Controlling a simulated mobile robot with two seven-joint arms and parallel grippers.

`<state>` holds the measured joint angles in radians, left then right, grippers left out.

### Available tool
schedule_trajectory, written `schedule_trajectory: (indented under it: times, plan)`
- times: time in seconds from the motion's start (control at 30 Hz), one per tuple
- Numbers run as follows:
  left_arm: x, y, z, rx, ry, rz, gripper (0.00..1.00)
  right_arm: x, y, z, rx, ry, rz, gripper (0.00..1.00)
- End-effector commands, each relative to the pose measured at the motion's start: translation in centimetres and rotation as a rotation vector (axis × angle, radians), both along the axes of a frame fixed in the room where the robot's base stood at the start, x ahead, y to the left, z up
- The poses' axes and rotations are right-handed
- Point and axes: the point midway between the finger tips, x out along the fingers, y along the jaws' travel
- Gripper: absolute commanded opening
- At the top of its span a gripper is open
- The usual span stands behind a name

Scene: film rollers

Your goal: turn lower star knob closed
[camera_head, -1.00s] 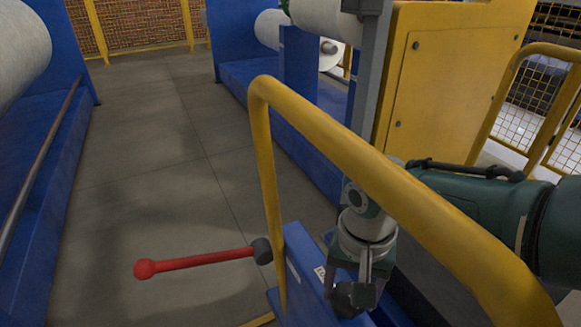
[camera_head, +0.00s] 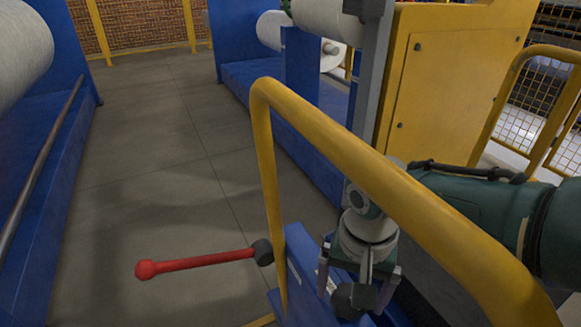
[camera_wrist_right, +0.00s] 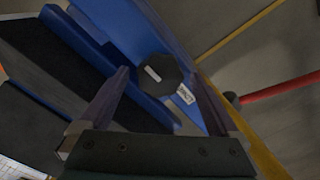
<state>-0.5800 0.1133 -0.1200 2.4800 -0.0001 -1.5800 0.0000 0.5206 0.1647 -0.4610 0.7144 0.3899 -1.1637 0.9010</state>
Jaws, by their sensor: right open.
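A dark star knob (camera_head: 345,301) sits on the blue machine frame, below my right gripper in the head view. In the right wrist view the knob (camera_wrist_right: 160,75) shows a pale bar on its face and lies between the two fingers, ahead of the palm. My right gripper (camera_head: 356,285) is open, with one finger on each side of the knob; it also shows in the right wrist view (camera_wrist_right: 161,88). I cannot tell whether the fingers touch the knob. Only one star knob is visible. My left gripper is out of view.
A yellow guard rail (camera_head: 350,155) arches close in front of my right arm. A white label (camera_wrist_right: 185,94) is beside the knob. Open floor (camera_head: 150,150) lies to the left.

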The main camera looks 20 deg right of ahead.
Motion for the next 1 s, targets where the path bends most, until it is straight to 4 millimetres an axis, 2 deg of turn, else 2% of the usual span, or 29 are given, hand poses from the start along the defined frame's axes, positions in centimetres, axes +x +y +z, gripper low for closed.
schedule_trajectory:
  times: [0.17, 0.3, 0.5, 0.67, 1.0]
  plan:
    - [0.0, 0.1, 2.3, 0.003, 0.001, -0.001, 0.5, 0.1, 0.0, 2.7, 0.0, -0.003, 0.0, 0.97]
    - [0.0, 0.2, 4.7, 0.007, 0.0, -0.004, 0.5, 0.0, 0.0, 5.8, 0.0, -0.001, -0.001, 0.97]
    - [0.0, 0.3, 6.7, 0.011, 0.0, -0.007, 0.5, 0.0, 0.0, 9.0, 0.0, -0.001, -0.001, 0.97]
    - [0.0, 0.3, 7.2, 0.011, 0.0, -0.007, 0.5, 0.0, 0.0, 9.9, -0.001, -0.001, 0.0, 0.97]
    - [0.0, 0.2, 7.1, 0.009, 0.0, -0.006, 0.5, 0.0, 0.0, 9.8, 0.0, 0.0, -0.001, 0.97]
